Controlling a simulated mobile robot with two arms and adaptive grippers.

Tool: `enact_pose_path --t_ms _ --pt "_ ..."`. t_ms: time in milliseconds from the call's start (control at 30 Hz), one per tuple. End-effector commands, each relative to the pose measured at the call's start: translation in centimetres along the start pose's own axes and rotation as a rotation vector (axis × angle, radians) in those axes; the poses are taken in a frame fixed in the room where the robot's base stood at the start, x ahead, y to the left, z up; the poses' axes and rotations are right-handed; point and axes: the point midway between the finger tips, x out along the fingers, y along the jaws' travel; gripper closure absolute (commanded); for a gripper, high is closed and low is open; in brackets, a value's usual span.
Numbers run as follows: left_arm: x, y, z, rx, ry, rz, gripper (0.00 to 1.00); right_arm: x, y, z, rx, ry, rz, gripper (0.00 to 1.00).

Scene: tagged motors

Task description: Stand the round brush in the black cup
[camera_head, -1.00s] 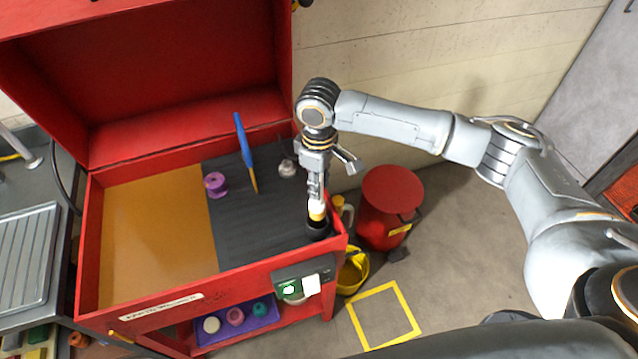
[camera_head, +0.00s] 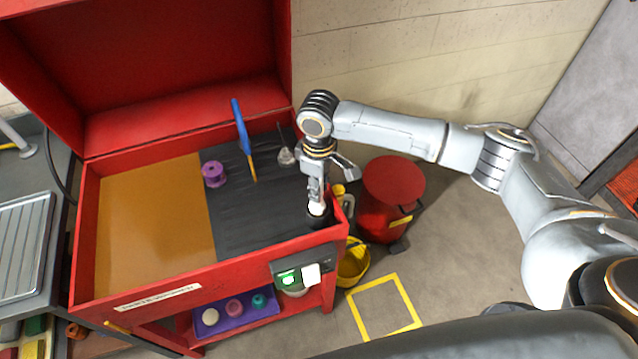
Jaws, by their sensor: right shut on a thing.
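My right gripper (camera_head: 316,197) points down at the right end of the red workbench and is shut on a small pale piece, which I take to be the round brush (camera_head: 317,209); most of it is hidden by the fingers. The black cup (camera_head: 319,221) stands directly below, in the right front corner of the dark mat. The brush's lower end is at the cup's mouth and seems to be inside it; how deep I cannot tell. My left gripper is out of view.
On the black mat (camera_head: 260,215) are a purple spool (camera_head: 213,174), a blue tool with a yellow end (camera_head: 241,130) and a small metal piece with a thin stem (camera_head: 285,156). The red rim (camera_head: 210,272) borders the bench. A red bin (camera_head: 392,190) stands to the right.

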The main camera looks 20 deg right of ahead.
Motion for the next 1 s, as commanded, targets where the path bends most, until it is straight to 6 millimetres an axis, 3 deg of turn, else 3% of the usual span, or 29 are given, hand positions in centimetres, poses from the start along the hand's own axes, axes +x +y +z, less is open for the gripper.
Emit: enact_pose_path --t_ms 133,167,300,667,767,1000 --pt "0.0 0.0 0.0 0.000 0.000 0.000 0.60 0.0 0.0 0.0 0.000 0.000 0.000 1.00" --pt "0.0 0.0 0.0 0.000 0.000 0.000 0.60 0.0 0.0 0.0 0.000 0.000 0.000 0.73" --pt "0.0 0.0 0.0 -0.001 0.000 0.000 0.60 0.0 0.0 0.0 0.000 0.000 0.000 0.48" --pt "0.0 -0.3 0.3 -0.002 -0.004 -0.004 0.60 -0.5 0.0 0.0 -0.001 0.001 0.000 0.48" --pt "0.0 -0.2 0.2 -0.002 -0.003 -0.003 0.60 -1.7 0.0 -0.1 -0.001 0.003 0.000 0.48" --pt "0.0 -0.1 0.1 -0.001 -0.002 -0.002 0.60 -6.8 0.1 -0.1 -0.001 0.004 0.002 0.48"
